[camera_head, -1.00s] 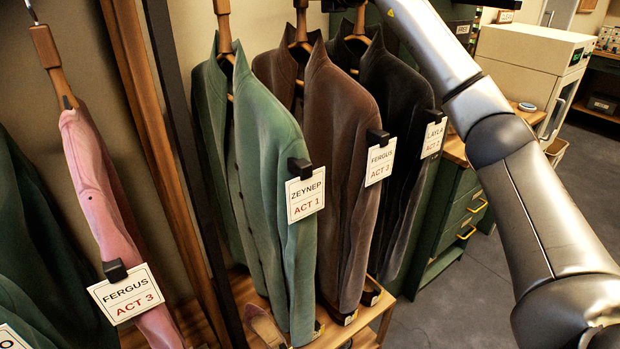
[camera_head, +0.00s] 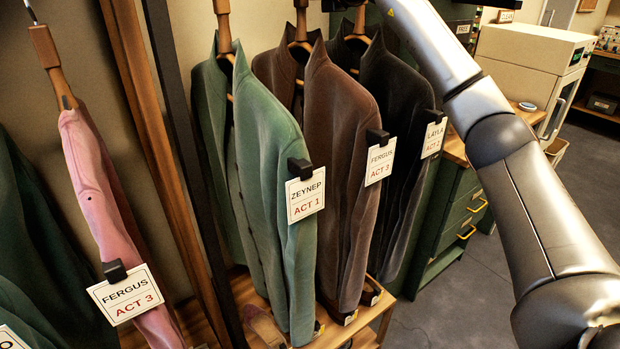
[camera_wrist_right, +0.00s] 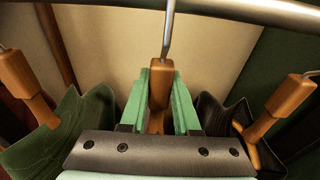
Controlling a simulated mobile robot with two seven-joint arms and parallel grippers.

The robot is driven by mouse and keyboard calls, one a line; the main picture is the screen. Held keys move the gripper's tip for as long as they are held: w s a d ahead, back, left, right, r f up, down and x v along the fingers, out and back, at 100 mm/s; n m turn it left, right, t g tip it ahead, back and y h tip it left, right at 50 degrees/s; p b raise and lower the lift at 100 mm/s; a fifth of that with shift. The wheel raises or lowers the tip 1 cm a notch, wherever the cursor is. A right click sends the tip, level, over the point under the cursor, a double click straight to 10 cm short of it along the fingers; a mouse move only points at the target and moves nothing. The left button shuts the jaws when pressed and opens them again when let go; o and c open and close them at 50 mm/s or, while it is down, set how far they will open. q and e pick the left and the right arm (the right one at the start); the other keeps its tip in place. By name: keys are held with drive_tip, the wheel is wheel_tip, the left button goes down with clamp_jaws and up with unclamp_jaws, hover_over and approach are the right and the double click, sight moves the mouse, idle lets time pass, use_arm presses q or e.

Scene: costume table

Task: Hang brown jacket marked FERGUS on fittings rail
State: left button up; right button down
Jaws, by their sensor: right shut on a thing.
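The brown jacket (camera_head: 335,120) hangs between a green and a black jacket in the head view. Its tag (camera_head: 380,161) reads FERGUS, ACT 3. In the right wrist view my right gripper (camera_wrist_right: 160,78), with green fingers, is shut on the wooden hanger neck (camera_wrist_right: 159,92) between the green and black jackets, the brown jacket's hanger. The hanger's metal hook (camera_wrist_right: 168,35) reaches up to a metal rail (camera_wrist_right: 255,10). The brown jacket is hidden behind the gripper body there. My left gripper is out of view. I cannot tell which rail is the fittings rail.
The green jacket (camera_head: 270,130), tagged ZEYNEP, and black jacket (camera_head: 400,90), tagged LAYLA, hang close on both sides. A pink garment (camera_head: 95,190), also tagged FERGUS, hangs left of a dark post (camera_head: 180,120). Shoes stand on the wooden shelf below. Green drawers (camera_head: 460,215) stand right.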

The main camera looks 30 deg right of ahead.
drive_tip(key=shift+r+p, duration=1.05)
drive_tip(key=shift+r, duration=0.4)
drive_tip(key=shift+s, duration=0.15)
drive_tip(key=shift+s+d+b, duration=0.2)
drive_tip(key=shift+s+b, duration=2.2)
drive_tip(key=shift+s, duration=0.55)
drive_tip(key=shift+s, duration=0.15)
drive_tip(key=s+d+b, duration=0.1)
drive_tip(key=s+b, duration=0.4)
drive_tip(key=s, duration=1)
drive_tip(key=shift+s+d+r, duration=0.15)
drive_tip(key=shift+s+r, duration=0.2)
